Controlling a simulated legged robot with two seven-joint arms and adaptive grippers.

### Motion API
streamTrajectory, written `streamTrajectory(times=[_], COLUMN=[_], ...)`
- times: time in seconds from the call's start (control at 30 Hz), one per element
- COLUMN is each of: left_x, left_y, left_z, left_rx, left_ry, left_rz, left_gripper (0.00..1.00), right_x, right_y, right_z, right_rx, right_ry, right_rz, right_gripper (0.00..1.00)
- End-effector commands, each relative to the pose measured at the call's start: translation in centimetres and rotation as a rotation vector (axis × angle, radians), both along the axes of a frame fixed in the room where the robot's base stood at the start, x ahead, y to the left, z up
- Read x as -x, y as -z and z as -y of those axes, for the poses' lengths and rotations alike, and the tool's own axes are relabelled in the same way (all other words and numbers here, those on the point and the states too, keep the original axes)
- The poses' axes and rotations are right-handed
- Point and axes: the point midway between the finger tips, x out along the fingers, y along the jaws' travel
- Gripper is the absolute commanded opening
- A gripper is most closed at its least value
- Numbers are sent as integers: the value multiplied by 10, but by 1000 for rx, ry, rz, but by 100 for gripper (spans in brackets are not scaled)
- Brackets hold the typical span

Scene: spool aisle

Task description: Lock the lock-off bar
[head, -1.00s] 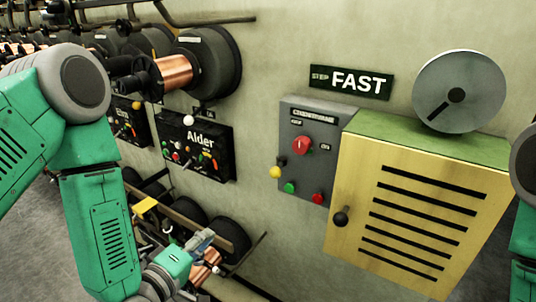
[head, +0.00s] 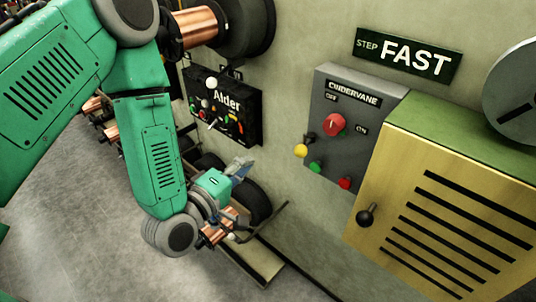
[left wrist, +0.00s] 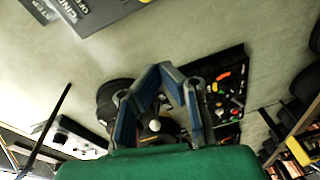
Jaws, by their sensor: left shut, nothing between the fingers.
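My left gripper (head: 241,168) is below the Alder panel (head: 226,108), in front of a lower dark reel (head: 254,203). Its blue-grey fingers are shut and empty. In the left wrist view the gripper (left wrist: 170,72) shows with its fingers drawn together, and a white ball knob (left wrist: 154,125) shows beyond them. The Alder panel has coloured buttons and a white ball knob (head: 211,83) at its top. I cannot tell for certain which part is the lock-off bar. My right gripper is out of view.
A grey CINDERVANE box (head: 352,143) with a red rotary knob (head: 334,124) is on the wall, beside a yellow slotted cabinet (head: 445,205). A STEP FAST sign (head: 408,56) hangs above. A copper spool (head: 191,27) juts out at upper left.

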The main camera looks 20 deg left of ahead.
Motion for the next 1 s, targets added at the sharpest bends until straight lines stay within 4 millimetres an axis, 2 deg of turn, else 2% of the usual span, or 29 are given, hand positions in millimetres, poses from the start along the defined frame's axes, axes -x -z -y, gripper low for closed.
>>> streamTrajectory(times=[0.47, 0.6, 0.7, 1.0], left_x=[-92, -90, -90, -90], left_y=[3, 9, 10, 11], left_z=[21, 44, 53, 60], left_rx=[0, 1, 0, 1], left_ry=[1, 4, 2, 0], left_rz=[5, 0, 1, 1], left_gripper=[0, 0, 0, 0], right_x=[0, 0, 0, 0], right_y=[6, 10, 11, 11], right_z=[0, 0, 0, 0], right_rx=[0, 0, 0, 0], right_ry=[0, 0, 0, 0], right_rz=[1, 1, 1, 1], right_gripper=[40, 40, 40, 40])
